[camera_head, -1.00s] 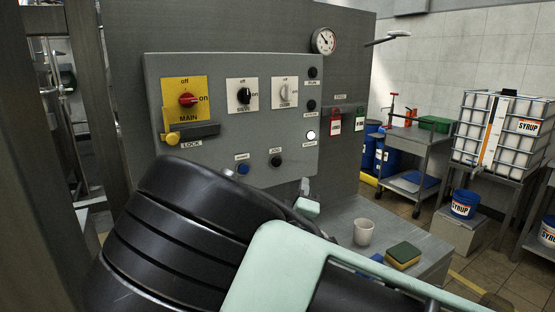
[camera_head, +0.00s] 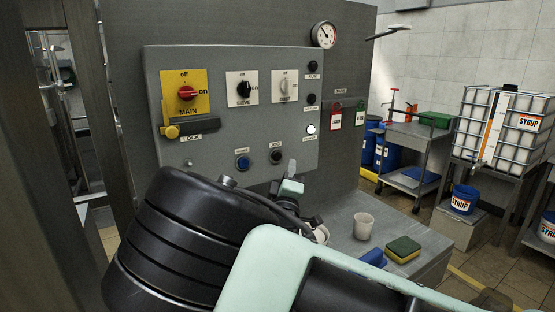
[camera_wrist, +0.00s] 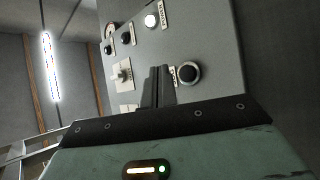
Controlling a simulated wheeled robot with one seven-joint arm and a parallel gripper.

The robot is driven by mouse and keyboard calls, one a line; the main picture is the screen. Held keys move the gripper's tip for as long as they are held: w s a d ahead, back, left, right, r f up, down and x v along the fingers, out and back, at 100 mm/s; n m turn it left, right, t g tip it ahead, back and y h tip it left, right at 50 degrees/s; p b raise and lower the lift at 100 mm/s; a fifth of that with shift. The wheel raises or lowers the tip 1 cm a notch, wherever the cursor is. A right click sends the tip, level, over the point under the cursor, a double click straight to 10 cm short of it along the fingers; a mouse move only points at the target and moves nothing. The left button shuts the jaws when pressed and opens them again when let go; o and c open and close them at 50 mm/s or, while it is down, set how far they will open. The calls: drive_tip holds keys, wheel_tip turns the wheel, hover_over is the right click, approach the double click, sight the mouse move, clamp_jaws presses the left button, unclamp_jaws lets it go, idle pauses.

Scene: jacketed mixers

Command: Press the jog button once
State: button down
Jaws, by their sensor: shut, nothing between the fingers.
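The jog button (camera_head: 276,157) is a round black button low on the grey control panel (camera_head: 215,140), under a JOG label. In the wrist view the jog button (camera_wrist: 188,73) shows as a black cap in a pale ring. My gripper (camera_wrist: 158,72) has its dark fingers together and empty, pointing toward the panel, just left of the button in that view. In the head view my gripper (camera_head: 280,186) is just below the button, its fingertips hard to make out. I cannot tell any contact with the button.
A blue button (camera_head: 242,163) sits left of the jog button. Above are the red main switch (camera_head: 186,93), a black selector (camera_head: 244,89) and a white selector (camera_head: 285,88). A lit white lamp (camera_head: 310,129) is at right. A cup (camera_head: 364,226) and sponge (camera_head: 403,250) stand on the bench.

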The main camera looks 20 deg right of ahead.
drive_tip(key=shift+w+a+b, duration=0.2)
drive_tip(key=shift+w+a, duration=0.05)
drive_tip(key=shift+w, duration=0.7)
drive_tip(key=shift+w+a+b, duration=0.2)
drive_tip(key=shift+w+a, duration=0.05)
drive_tip(key=shift+w, duration=0.7)
drive_tip(key=shift+w, duration=0.15)
idle(0.5)
drive_tip(key=shift+w+a, duration=0.1)
drive_tip(key=shift+w, duration=0.15)
drive_tip(key=shift+w+a+b, duration=0.1)
drive_tip(key=shift+w+b, duration=0.3)
idle(0.7)
drive_tip(key=shift+s, duration=0.15)
drive_tip(key=shift+s+d, duration=0.2)
drive_tip(key=shift+s, duration=0.5)
drive_tip(key=s, duration=0.2)
drive_tip(key=s+d+p, duration=0.1)
drive_tip(key=s, duration=0.1)
drive_tip(key=shift+s+d, duration=0.15)
drive_tip(key=shift+s, duration=0.25)
